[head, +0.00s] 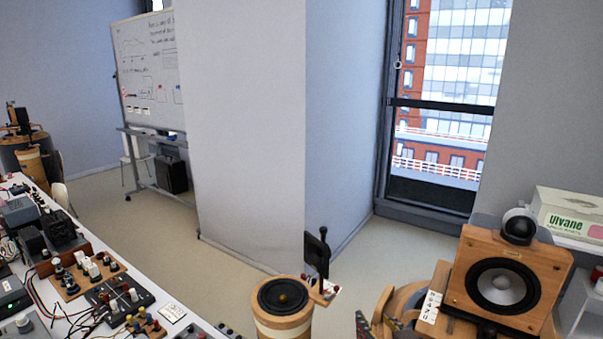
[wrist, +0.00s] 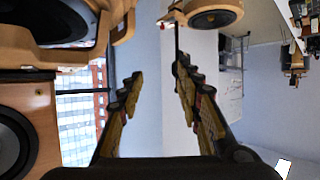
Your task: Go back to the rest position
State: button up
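My gripper (wrist: 158,72) shows in the wrist view with its two ridged, yellow-and-dark fingers spread apart. Nothing is between the fingertips, so it is open and empty. In the head view, dark pieces at the bottom edge right of centre may be part of my gripper, but I cannot tell. No marker of a rest position shows.
A wooden speaker (head: 468,270) stands at the right, near a white-and-green box (head: 567,215). A round wooden speaker (head: 283,328) stands at bottom centre. A cluttered electronics bench (head: 172,312) fills the lower left. Floor (head: 130,225) is clear towards the whiteboard (head: 148,70).

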jog(key=s+d+f+g, duration=0.1)
jog(key=s+g, duration=0.1)
jog(key=s, duration=0.3)
jog(key=s+d+f+g, duration=0.1)
jog(key=s+g, duration=0.2)
jog(key=s, duration=0.3)
jog(key=s+d+f+m+g+h, duration=0.1)
jog(key=s+d+f+g, duration=0.1)
jog(key=s, duration=0.4)
jog(key=shift+s+g, duration=0.2)
jog(key=shift+g, duration=0.1)
